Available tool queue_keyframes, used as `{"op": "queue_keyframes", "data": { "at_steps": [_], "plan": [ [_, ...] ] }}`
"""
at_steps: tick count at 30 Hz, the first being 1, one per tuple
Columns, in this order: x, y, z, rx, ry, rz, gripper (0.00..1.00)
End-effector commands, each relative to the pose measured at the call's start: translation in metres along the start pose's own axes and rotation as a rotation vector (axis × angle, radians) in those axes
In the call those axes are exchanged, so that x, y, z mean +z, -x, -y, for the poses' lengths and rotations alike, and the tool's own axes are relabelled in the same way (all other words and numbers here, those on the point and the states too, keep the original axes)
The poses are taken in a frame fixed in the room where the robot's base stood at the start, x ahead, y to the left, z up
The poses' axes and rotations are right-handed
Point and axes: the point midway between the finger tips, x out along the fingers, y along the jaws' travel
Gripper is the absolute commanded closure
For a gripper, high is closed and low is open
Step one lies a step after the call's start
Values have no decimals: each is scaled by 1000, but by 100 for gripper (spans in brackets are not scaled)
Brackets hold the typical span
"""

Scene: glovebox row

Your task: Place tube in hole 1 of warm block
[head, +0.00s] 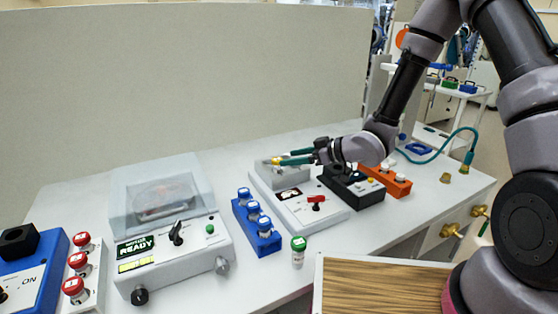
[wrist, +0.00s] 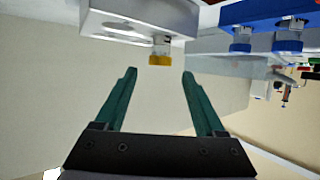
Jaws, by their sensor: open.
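A yellow-capped tube (wrist: 160,57) stands in the grey block in the wrist view, with its cap and a short clear part of its body showing. The yellow cap also shows in the head view (head: 276,162). My gripper (wrist: 160,73) has teal fingers. They are spread apart, with the cap just beyond the tips and a gap on both sides. In the head view my gripper (head: 284,157) is above the grey block. I cannot read the hole number.
A blue rack (head: 256,228) with blue-and-white-capped tubes stands left of the warm block. A green-capped vial (head: 298,252) stands in front. A black unit (head: 355,186) and an orange rack (head: 391,182) are to the right. A clear-lidded machine (head: 165,225) is at left.

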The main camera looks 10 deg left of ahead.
Motion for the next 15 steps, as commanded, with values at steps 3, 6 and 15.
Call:
{"op": "queue_keyframes", "data": {
  "at_steps": [3, 6, 15],
  "plan": [
    [0, 17, -1, 2, 0, 0, 28],
    [0, 24, 0, 0, 0, 0, 28],
    [-2, 32, -9, 28, 3, 26, 28]
  ]
}}
